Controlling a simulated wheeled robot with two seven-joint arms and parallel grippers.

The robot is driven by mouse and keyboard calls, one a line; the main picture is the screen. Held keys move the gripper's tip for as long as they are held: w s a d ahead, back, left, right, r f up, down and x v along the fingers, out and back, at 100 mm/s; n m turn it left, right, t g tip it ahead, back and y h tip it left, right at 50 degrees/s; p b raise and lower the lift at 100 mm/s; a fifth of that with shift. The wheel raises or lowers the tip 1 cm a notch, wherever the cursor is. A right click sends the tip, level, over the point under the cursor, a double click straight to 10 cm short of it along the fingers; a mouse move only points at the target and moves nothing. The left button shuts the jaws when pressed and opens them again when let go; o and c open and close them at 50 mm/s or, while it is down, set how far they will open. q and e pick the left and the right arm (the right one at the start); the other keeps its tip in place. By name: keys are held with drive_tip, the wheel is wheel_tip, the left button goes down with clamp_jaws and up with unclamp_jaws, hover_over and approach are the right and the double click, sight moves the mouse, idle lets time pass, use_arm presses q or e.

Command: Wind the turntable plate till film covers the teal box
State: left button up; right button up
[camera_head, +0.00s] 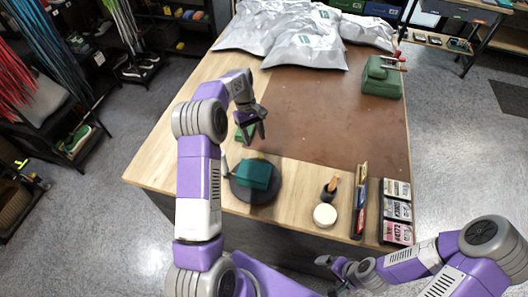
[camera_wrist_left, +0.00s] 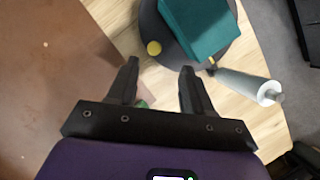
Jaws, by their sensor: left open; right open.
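The teal box (camera_head: 257,174) sits on the dark round turntable plate (camera_head: 238,191) near the table's front edge. The box (camera_wrist_left: 197,24) and plate (camera_wrist_left: 150,22) also show in the left wrist view. A yellow knob (camera_wrist_left: 154,48) is at the plate's rim. My left gripper (camera_wrist_left: 160,68) is open and empty, just beyond the plate. My right gripper (camera_head: 330,275) is open, off the table's front edge.
A small green object (camera_head: 244,133) is by my left gripper. A brush (camera_head: 330,188), a white round tin (camera_head: 324,215) and a card rack (camera_head: 396,212) stand to the right. Silver bags (camera_head: 305,45) and a green vise-like tool (camera_head: 380,77) are at the back. The brown mat (camera_head: 335,110) is mostly clear.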

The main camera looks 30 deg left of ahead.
sight(260, 156)
use_arm(q)
drive_tip(key=shift+w+x, duration=0.15)
drive_tip(key=shift+x, duration=1.25)
drive_tip(key=shift+w+x, duration=0.15)
drive_tip(key=shift+x, duration=1.3)
drive_tip(key=shift+w+x, duration=0.15)
drive_tip(key=shift+x, duration=1.25)
drive_tip(key=shift+a+f, duration=0.1)
clamp_jaws()
